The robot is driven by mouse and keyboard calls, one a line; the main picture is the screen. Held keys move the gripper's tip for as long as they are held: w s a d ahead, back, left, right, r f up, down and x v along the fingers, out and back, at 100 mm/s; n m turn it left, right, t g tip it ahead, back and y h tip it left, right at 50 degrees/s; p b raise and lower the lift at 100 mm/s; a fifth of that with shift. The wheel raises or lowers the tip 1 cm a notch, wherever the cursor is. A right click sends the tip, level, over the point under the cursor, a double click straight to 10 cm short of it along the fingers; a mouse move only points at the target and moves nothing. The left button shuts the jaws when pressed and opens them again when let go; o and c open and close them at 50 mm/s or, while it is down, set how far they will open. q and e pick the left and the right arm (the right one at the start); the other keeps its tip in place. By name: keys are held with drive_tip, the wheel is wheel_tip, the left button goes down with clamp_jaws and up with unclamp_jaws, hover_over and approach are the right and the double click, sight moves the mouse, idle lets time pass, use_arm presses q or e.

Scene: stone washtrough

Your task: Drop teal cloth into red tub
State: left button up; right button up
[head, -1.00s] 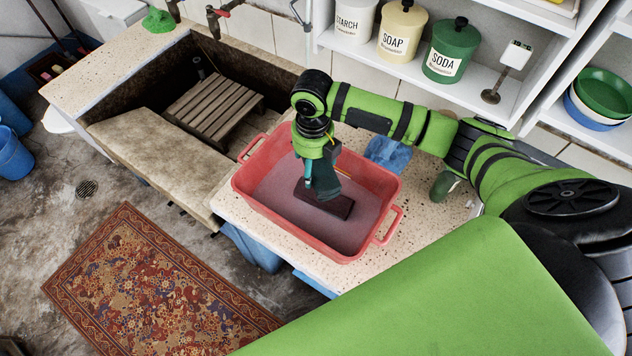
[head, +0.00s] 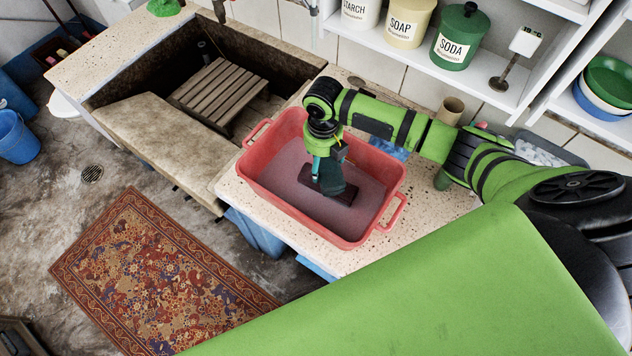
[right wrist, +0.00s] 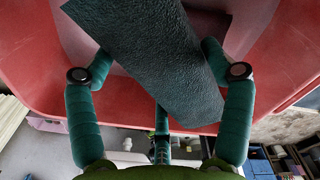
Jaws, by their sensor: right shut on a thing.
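The red tub (head: 262,203) stands on the speckled stone counter. My right gripper (head: 326,172) hangs over the inside of the tub, pointing down. It is shut on the teal cloth (head: 331,182), a dark teal piece hanging below the fingers. My left gripper is not in view.
The stone trough (head: 150,135) with a slatted wooden rack (head: 218,95) lies left of the tub. Labelled canisters (head: 460,38) stand on the shelf above.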

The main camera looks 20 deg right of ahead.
drive_tip(key=o, duration=1.1)
drive_tip(key=shift+o, duration=0.3)
drive_tip(key=shift+r, duration=0.1)
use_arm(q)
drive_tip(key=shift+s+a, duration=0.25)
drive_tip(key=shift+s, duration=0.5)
use_arm(e)
wheel_tip(320, 180, up, 12)
